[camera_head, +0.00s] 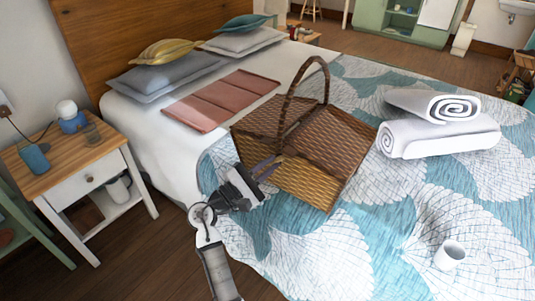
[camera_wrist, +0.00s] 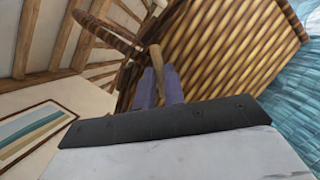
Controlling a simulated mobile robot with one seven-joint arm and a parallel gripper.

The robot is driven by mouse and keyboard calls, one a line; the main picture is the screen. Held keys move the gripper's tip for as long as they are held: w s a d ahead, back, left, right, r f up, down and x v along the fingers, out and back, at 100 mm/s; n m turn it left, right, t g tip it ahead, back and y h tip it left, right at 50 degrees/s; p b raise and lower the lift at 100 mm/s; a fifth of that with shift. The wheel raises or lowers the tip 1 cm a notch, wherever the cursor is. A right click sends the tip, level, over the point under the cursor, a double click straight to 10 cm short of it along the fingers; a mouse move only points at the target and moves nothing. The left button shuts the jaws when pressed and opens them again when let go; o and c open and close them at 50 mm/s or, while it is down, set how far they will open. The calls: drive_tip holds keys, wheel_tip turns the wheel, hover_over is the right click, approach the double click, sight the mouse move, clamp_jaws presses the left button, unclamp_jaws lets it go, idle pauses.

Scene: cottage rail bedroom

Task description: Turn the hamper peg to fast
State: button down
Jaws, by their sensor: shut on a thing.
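The brown wicker hamper (camera_head: 318,185) stands on the bed with its lid closed and its curved handle (camera_head: 289,95) upright. In the wrist view its woven front wall (camera_wrist: 215,50) fills the upper right, and the handle (camera_wrist: 95,32) arches at upper left. My gripper (camera_head: 268,166) is at the hamper's near left front, close under the lid edge. In the wrist view its purple-grey fingers (camera_wrist: 158,84) are shut on the peg (camera_wrist: 154,56), a small wooden piece at the hamper's face. The fingers hide part of the peg. I cannot tell which way it is turned.
A folded pink cloth (camera_head: 220,100) lies behind. A nightstand (camera_head: 75,160) stands left of the bed. The quilt before the hamper is clear.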

drive_tip(key=n+t+p, duration=0.1)
drive_tip(key=n+p, duration=0.1)
drive_tip(key=n, duration=0.1)
drive_tip(key=n+t+y+p, duration=0.1)
drive_tip(key=n+t+p, duration=0.1)
drive_tip(key=n+p, duration=0.1)
drive_tip(key=shift+s+d+n, duration=0.15)
drive_tip(key=shift+d+n, duration=0.05)
drive_tip(key=shift+n, duration=0.6)
drive_tip(key=shift+f+n+t+y+p, duration=0.1)
drive_tip(key=shift+n+t+y+p, duration=0.65)
drive_tip(key=shift+n, duration=0.6)
drive_tip(key=shift+f+n+t+y+p, duration=0.1)
drive_tip(key=shift+n+t+y+p, duration=0.3)
drive_tip(key=shift+n+p, duration=0.8)
drive_tip(key=shift+n+y, duration=0.25)
drive_tip(key=shift+n, duration=0.1)
drive_tip(key=c, duration=1.5)
unclamp_jaws()
drive_tip(key=b+v, duration=0.4)
drive_tip(key=v, duration=0.9)
drive_tip(key=shift+s+a+f, duration=0.15)
drive_tip(key=shift+s+f, duration=0.05)
drive_tip(key=shift+s, duration=0.15)
